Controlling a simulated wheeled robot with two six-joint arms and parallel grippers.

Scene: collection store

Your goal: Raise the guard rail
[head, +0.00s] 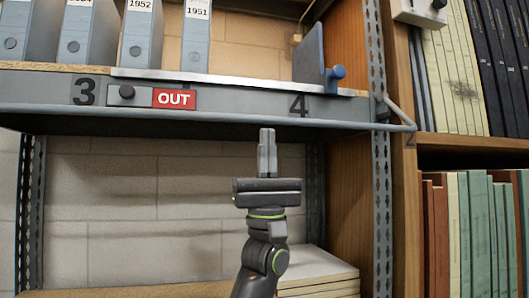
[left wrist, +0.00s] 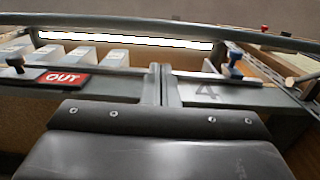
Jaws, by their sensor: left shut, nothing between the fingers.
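The guard rail (head: 215,117) is a thin grey bar along the front of the upper shelf, low across the shelf edge. Its right end bends back to the perforated upright. It also crosses the top of the left wrist view (left wrist: 130,20). My left gripper (head: 267,138) points upward, with its fingers shut and empty. Its tips are just below the rail in the head view; I cannot tell whether they touch it. The fingers also show in the left wrist view (left wrist: 162,75). My right gripper is not in view.
Several grey binders (head: 142,35) and a blue divider (head: 308,52) stand above. The lower bay is largely clear, with stacked boards (head: 318,272) at right.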

